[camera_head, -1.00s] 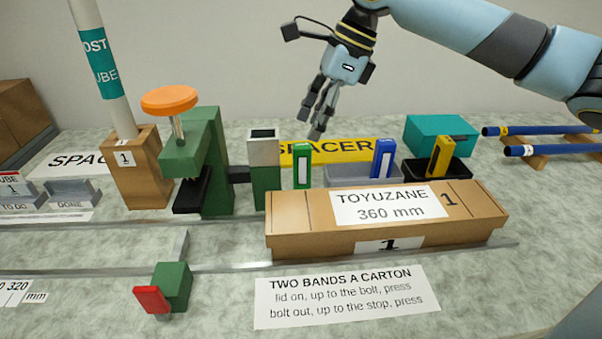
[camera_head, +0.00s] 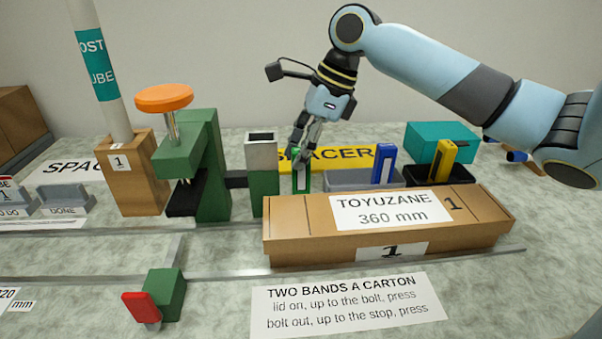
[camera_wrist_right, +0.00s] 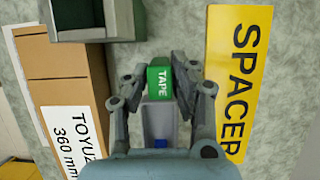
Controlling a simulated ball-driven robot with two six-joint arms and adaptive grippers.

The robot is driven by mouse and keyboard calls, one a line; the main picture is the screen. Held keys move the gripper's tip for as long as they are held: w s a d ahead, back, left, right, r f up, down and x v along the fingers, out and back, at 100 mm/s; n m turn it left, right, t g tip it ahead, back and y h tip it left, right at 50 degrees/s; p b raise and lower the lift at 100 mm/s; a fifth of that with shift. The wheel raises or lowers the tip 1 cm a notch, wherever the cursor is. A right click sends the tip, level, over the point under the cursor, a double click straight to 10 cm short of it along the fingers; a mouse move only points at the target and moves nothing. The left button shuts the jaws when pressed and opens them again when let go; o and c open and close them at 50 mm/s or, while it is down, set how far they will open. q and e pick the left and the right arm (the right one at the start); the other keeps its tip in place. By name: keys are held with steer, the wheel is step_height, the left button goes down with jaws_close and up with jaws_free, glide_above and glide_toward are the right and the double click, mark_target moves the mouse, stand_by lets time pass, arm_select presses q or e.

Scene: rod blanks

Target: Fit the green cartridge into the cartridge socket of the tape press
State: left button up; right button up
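The green cartridge (camera_head: 301,181) stands upright behind the long carton; its top, marked TAPE, also shows in the right wrist view (camera_wrist_right: 159,80). My right gripper (camera_head: 303,147) is lowered over it, fingers pointing down. In the right wrist view my right gripper (camera_wrist_right: 160,62) has one finger on each side of the cartridge, seemingly with a slim gap, so it looks open. The green tape press (camera_head: 207,165) with an orange knob (camera_head: 164,98) stands to the left. A hollow pale box on a green block (camera_head: 261,152), apparently its cartridge socket, looks empty. My left gripper is not in view.
The carton (camera_head: 390,235) lies in front of the cartridges. Blue (camera_head: 384,165) and yellow (camera_head: 443,160) cartridges stand in trays to the right. A yellow SPACER sign (camera_head: 345,157) lies behind. A green block with a red flap (camera_head: 160,297) sits at the front.

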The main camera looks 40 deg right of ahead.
jaws_close()
steer(key=shift+r, duration=0.1)
